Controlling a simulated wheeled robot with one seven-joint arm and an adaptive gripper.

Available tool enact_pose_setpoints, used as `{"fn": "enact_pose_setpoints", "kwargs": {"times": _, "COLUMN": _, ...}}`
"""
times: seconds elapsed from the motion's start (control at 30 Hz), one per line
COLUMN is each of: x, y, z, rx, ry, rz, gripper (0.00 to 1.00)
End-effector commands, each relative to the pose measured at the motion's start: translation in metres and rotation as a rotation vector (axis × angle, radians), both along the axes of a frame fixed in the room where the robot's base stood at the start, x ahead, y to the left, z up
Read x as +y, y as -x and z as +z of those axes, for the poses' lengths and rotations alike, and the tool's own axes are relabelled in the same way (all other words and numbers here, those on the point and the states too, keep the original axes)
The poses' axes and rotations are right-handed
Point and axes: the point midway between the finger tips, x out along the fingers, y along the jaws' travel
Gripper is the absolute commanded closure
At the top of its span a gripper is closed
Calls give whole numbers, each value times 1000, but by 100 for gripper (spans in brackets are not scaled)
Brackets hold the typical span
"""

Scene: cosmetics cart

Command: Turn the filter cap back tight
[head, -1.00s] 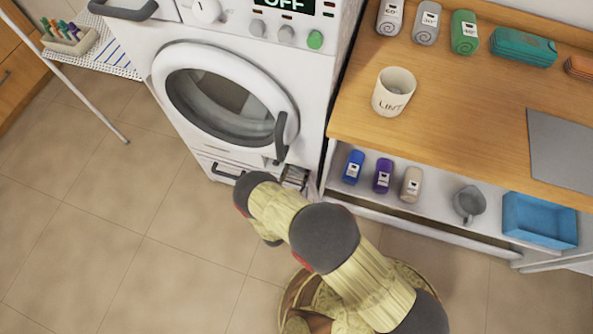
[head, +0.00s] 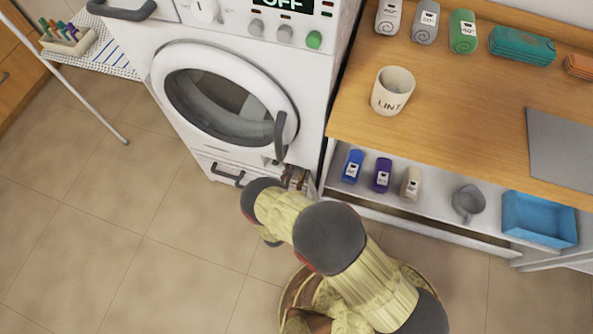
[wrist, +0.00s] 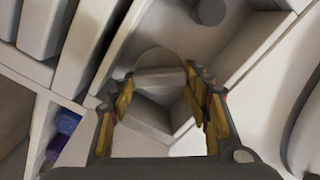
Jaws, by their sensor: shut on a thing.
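The washing machine (head: 165,125) stands at the left in the head view, with its round door shut. My gripper is low at the machine's front right corner in the head view, mostly hidden behind my own arm. In the wrist view my gripper (wrist: 163,103) has its two yellow-padded fingers on either side of a pale, rounded piece, which I take to be the filter cap (wrist: 150,112). It sits inside a light recess. The fingers are shut on it. The cap's thread and how far it is seated cannot be made out.
A wooden counter (head: 450,115) with a lint cup (head: 393,91) stands to the right. Its lower shelf holds several bottles, a grey jug (head: 468,202) and a blue bin (head: 540,219). A wicker basket (head: 290,300) is on the floor below my arm.

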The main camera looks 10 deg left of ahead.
Motion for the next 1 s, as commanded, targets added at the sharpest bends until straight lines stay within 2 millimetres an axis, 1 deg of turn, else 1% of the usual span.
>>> {"fn": "enact_pose_setpoints", "kwargs": {"times": 0.2, "x": -1, "y": 0, "z": -1, "rx": -14, "ry": -200, "rz": 0, "gripper": 77}}
{"fn": "enact_pose_setpoints", "kwargs": {"times": 0.5, "x": -2, "y": 1, "z": -3, "rx": -31, "ry": -422, "rz": 0, "gripper": 77}}
{"fn": "enact_pose_setpoints", "kwargs": {"times": 0.73, "x": -1, "y": 0, "z": -3, "rx": -39, "ry": -524, "rz": 0, "gripper": 77}}
{"fn": "enact_pose_setpoints", "kwargs": {"times": 1.0, "x": -2, "y": 1, "z": -4, "rx": -41, "ry": -567, "rz": -1, "gripper": 77}}
